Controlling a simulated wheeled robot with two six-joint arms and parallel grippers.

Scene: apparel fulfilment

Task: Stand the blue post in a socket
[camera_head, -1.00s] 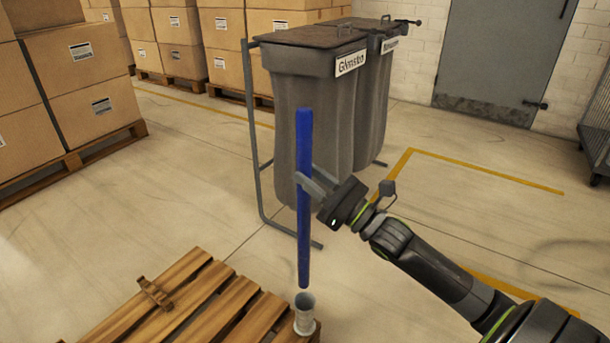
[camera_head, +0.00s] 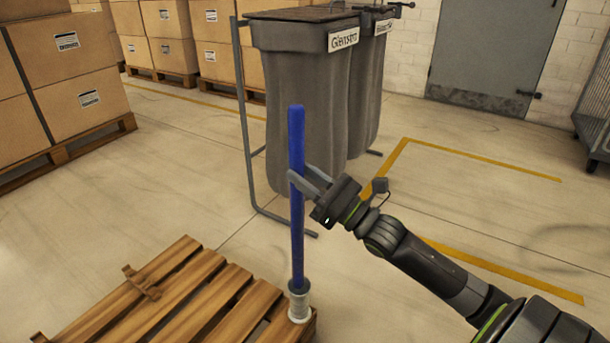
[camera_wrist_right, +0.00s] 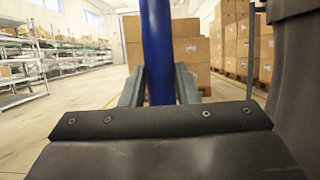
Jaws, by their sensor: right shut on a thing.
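The blue post (camera_head: 297,230) stands upright, and its lower end meets the mouth of the grey socket (camera_head: 299,303) at the right corner of the wooden pallet. How deep the post sits in the socket is hard to tell. My right gripper (camera_head: 299,180) is shut on the post around its middle. In the right wrist view the post (camera_wrist_right: 157,50) runs upright between the two fingers (camera_wrist_right: 160,86). My left gripper does not show.
The slatted wooden pallet (camera_head: 180,290) lies at the front, with a small wooden piece (camera_head: 141,283) on it. Grey bins (camera_head: 305,110) on a metal frame stand just behind the post. Stacked cartons (camera_head: 70,75) are at the left.

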